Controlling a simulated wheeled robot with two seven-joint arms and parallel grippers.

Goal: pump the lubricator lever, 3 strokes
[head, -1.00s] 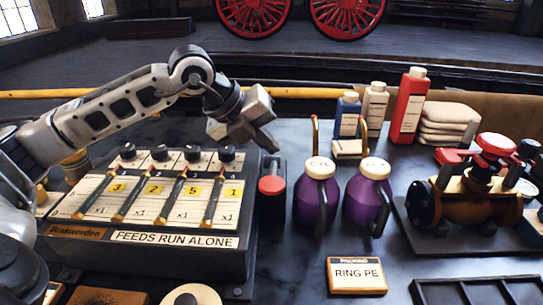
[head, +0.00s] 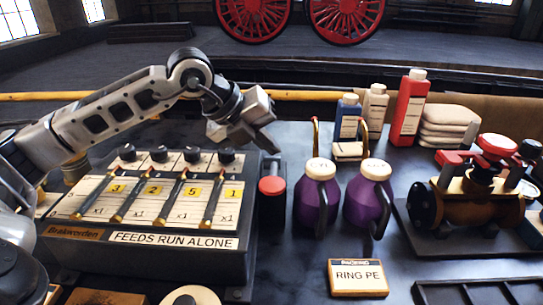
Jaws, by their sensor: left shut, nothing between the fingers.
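The lubricator (head: 150,250) is a dark box at the left with a sloped white face, marked "FEEDS RUN ALONE". Several black-knobbed feed rods cross its face, beside yellow number tags 3, 2, 5 and 1. My right gripper is not in view.
Two purple jugs (head: 316,198) stand right of the lubricator. Blue, white and red bottles (head: 408,108) and folded cloths (head: 448,125) are behind. A brass valve assembly (head: 478,200) stands at the right. A "RING PE" box (head: 357,278) lies in front.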

